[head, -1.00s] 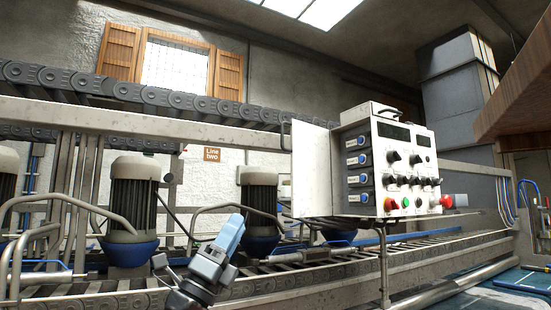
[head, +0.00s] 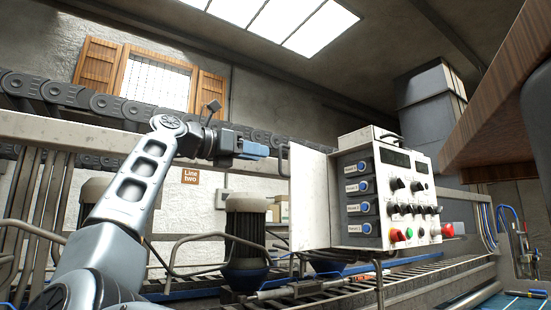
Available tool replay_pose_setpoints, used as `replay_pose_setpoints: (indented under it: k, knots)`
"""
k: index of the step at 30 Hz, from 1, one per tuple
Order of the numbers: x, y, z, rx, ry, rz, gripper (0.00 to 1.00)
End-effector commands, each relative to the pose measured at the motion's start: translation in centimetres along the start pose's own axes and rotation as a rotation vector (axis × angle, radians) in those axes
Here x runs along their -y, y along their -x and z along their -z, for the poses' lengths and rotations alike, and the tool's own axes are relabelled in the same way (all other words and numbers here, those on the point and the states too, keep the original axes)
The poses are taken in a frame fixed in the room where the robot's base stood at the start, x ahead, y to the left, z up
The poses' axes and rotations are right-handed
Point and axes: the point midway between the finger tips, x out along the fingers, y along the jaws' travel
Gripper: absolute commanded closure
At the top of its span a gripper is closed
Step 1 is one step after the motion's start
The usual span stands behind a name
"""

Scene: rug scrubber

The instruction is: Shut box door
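The control box (head: 385,237) is a worn white case with a carry handle on top, right of the middle in the head view. Its pale door panel (head: 309,200) stands open, sticking out to the left of the face with blue buttons. A small dark door handle (head: 284,159) is on the panel's upper left edge. My gripper (head: 264,151), with blue fingers, is raised just left of this handle and points right at it. It appears slightly apart from the handle. The fingers are seen side-on, so their opening is hidden.
The box stands on a post beside a conveyor (head: 440,270). A motor (head: 246,229) and bent pipes sit below my arm. A dark chain conveyor (head: 105,105) runs behind. A wooden slab (head: 495,125) juts in at the upper right.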

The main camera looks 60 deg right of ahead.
Motion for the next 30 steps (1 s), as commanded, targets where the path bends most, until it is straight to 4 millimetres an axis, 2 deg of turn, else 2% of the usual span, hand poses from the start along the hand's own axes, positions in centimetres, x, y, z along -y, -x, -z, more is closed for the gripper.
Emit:
replay_pose_setpoints:
  k: [5,12,18,30]
  knots:
    - [0.1,-1.4,-0.3,-0.012,-0.006,0.001,0.72]
    - [0.1,-5.0,-0.3,-0.009,-0.006,0.001,0.72]
    - [0.0,-7.3,-0.2,-0.009,-0.005,0.0,0.72]
    - [0.1,-7.9,-0.1,-0.008,-0.005,-0.001,0.74]
